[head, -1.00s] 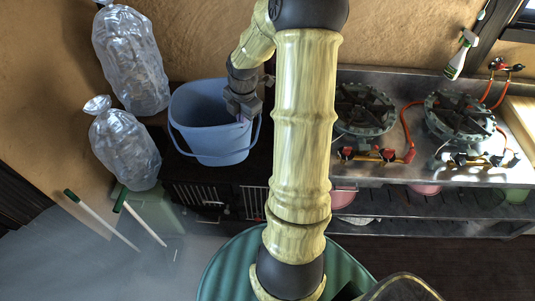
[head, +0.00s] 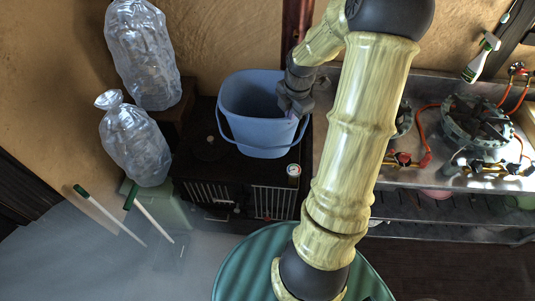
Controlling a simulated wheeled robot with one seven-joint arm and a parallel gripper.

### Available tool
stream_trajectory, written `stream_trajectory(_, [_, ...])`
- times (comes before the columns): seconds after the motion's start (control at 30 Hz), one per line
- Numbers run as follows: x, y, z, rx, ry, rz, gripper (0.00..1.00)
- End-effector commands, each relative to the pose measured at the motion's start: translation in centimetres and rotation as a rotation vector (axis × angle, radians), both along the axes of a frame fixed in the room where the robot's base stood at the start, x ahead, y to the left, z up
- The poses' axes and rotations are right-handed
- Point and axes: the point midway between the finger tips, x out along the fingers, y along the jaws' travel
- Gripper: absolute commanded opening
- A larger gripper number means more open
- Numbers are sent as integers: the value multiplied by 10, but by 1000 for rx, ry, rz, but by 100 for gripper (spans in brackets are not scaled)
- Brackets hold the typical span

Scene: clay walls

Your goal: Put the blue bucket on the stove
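The blue bucket (head: 258,135) is upright over the right part of a low black cabinet, just left of the steel stove (head: 440,170). My gripper (head: 293,112) is at the bucket's right rim and seems shut on it; the fingertips are small and partly hidden by the rim. I cannot tell whether the bucket's base touches the cabinet top. The stove's right burner (head: 477,122) shows clearly, while its left burner (head: 402,118) is mostly hidden behind my arm.
Two clear plastic bags (head: 136,146) stand at the left. A spray bottle (head: 480,58) hangs above the stove. Red hoses (head: 424,135) run beside the burners. A green bin (head: 160,205) stands below the bags.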

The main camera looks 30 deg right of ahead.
Motion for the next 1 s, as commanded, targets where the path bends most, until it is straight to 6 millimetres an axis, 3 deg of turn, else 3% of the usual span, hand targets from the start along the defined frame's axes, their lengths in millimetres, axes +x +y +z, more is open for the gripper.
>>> stream_trajectory(0.23, [0,-1,0,-1,-2,-1,0])
stream_trajectory(0.37, [0,-1,-10,1,1,-3,0])
stream_trajectory(0.8, [1,2,-98,2,2,4,0])
stream_trajectory(1.0, [1,1,-124,1,1,2,0])
